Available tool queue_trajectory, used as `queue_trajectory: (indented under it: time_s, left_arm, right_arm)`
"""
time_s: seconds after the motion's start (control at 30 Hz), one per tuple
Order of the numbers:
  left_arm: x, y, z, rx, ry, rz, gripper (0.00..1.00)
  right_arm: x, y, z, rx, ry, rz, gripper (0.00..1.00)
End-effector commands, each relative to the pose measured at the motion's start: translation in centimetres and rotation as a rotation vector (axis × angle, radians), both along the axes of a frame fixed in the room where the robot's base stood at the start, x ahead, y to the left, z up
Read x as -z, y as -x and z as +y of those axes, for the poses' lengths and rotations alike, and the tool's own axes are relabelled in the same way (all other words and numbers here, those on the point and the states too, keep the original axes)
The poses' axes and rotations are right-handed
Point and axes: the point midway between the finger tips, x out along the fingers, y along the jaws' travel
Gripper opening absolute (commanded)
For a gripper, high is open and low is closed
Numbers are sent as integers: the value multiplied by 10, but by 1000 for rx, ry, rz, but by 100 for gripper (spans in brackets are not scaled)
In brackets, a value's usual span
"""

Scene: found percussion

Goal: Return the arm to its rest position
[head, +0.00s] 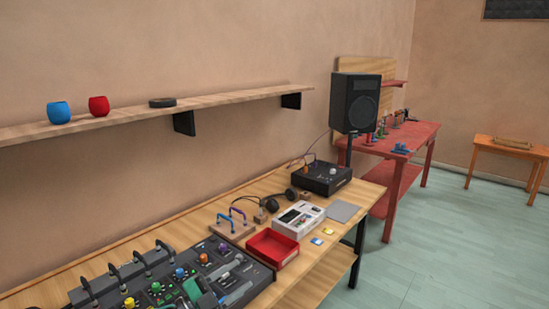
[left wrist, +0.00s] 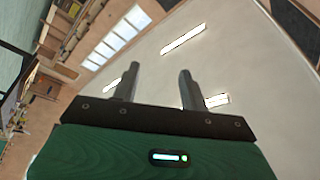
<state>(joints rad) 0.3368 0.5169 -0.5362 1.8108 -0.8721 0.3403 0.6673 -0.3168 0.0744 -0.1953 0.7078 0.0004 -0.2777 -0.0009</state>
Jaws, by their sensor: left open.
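My left gripper (head: 240,277) is at the bottom of the head view, in front of the mixing desk on the long wooden table. Its green body and dark plate show there, with grey fingers pointing right. In the left wrist view my left gripper (left wrist: 157,78) is open, its two grey fingers apart with nothing between them. Behind the fingers are the pale ceiling and its lights. My right gripper is in neither view.
The mixing desk (head: 98,290) lies below the wall shelf (head: 130,117). Farther along the table are a red tray (head: 272,249), a white device (head: 299,219), headphones and a black box (head: 321,180). A black speaker (head: 356,103) stands beyond. Floor (head: 450,240) at right is clear.

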Motion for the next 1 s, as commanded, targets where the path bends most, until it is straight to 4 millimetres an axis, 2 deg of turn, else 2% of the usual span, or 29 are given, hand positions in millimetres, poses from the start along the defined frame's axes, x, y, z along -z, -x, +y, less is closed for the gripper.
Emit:
queue_trajectory:
  time_s: [0.13, 0.23, 0.37, 0.47, 0.57, 0.73, 0.83, 1.0]
  left_arm:
    - [7, 7, 21, -235, 170, 115, 44]
    - [21, 14, 43, -398, 251, 223, 44]
    - [53, 33, 74, -603, 315, 404, 44]
    - [83, 56, 96, -746, 333, 567, 44]
    - [117, 88, 114, -871, 326, 748, 44]
    - [170, 161, 133, -1028, 260, 1081, 44]
    - [191, 203, 138, -1075, 205, 1246, 44]
    - [210, 261, 139, -1107, 118, 1461, 44]
  right_arm:
    - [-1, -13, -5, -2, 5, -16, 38]
    - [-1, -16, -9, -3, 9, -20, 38]
    - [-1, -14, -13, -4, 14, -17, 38]
    - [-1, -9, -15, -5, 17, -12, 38]
    - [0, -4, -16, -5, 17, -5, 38]
    - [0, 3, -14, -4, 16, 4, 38]
    - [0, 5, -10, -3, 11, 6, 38]
    - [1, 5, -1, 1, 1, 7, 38]
